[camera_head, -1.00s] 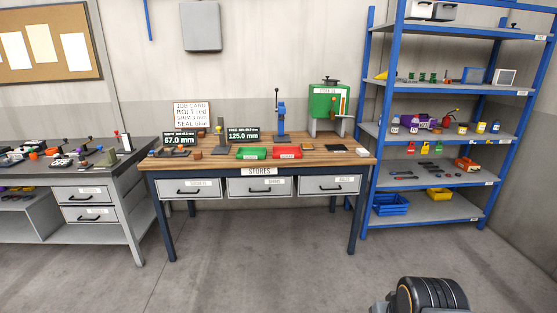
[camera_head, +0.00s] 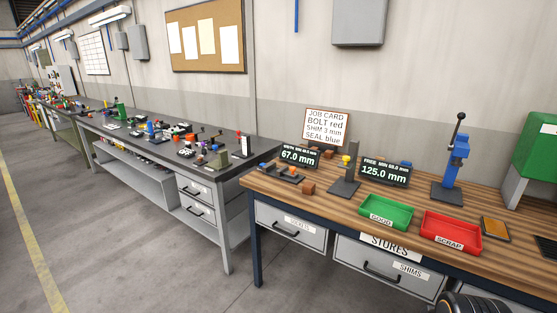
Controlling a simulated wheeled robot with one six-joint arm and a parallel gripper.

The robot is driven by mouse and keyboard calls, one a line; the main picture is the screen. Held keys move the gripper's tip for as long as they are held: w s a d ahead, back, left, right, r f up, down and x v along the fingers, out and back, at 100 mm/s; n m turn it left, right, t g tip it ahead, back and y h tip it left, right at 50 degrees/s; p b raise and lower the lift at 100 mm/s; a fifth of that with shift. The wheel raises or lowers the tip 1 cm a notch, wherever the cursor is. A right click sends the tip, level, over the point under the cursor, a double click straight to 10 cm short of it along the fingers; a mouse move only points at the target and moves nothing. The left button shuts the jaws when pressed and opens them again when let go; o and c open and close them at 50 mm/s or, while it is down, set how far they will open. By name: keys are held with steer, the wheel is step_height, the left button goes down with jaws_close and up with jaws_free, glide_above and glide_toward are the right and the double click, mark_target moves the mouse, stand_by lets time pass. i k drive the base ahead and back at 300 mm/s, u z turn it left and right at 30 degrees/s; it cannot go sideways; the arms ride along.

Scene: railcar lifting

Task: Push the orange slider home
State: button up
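I cannot make out the orange slider for certain. A small orange part (camera_head: 190,137) shows among small devices on the grey bench (camera_head: 262,154). Another small orange spot (camera_head: 291,169) sits on a dark fixture at the left end of the wooden table (camera_head: 330,208). Both are too small to tell their shape or position along any track. My gripper is out of view; only a dark rounded part of my arm shows at the bottom right edge.
The wooden table holds a green tray (camera_head: 386,226), a red tray (camera_head: 436,236), a blue press (camera_head: 455,160) and displays. A brown block (camera_head: 308,188) lies near its left end. The grey bench runs back left, crowded with small devices. Open floor lies in front of the grey bench.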

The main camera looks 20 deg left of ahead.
mark_target(284, 171)
steer(key=u, duration=0.8)
steer(key=i, duration=2.25)
steer(key=u, duration=0.65)
